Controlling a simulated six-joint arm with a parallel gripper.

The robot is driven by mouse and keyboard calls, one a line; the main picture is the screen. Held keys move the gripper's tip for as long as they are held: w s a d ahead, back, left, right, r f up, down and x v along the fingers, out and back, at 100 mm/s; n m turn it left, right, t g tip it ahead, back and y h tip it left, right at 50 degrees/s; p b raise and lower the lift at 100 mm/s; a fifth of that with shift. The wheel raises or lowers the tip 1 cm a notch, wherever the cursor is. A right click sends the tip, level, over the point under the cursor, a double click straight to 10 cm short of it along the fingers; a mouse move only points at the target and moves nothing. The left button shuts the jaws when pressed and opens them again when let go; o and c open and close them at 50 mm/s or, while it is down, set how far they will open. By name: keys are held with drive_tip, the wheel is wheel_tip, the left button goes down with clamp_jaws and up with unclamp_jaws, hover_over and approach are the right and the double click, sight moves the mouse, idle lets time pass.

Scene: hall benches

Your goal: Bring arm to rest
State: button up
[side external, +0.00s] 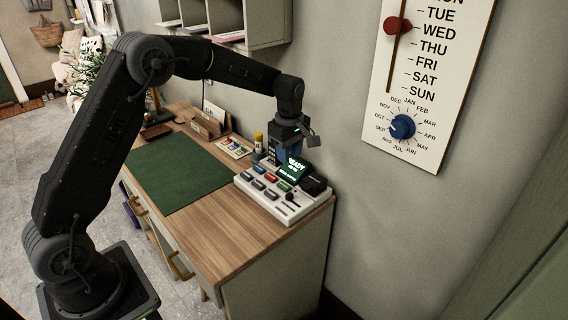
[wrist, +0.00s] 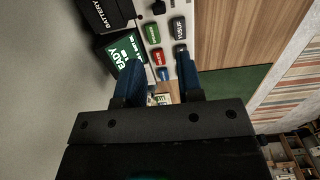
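My arm reaches over a wooden desk (side external: 210,240), and my gripper (side external: 284,158) hangs above the back of a white button console (side external: 262,200). In the wrist view my gripper (wrist: 160,68) shows two blue fingers spread apart with nothing held between them. Green, red and dark buttons of the console show between and beyond the fingers. The console's lit screen (side external: 293,172) reads "READY" and sits close to the fingers. I cannot tell whether a finger touches the console.
A green mat (side external: 180,175) covers the middle of the desk. A black battery box (wrist: 106,14) sits at the console's end. A card holder (side external: 207,125) and a small yellow-topped bottle (side external: 258,140) stand behind. The wall with a day board (side external: 430,80) is close on the right.

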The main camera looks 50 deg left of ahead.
drive_tip(key=s+d+r+m+t, duration=0.35)
drive_tip(key=s+r+m, duration=0.45)
drive_tip(key=s+r, duration=0.55)
drive_tip(key=s+d+m+t, duration=0.2)
drive_tip(key=s+m, duration=0.7)
drive_tip(key=s, duration=0.9)
drive_tip(key=shift+d+r+m, duration=0.2)
drive_tip(key=shift+d+m, duration=0.15)
drive_tip(key=shift+m, duration=0.05)
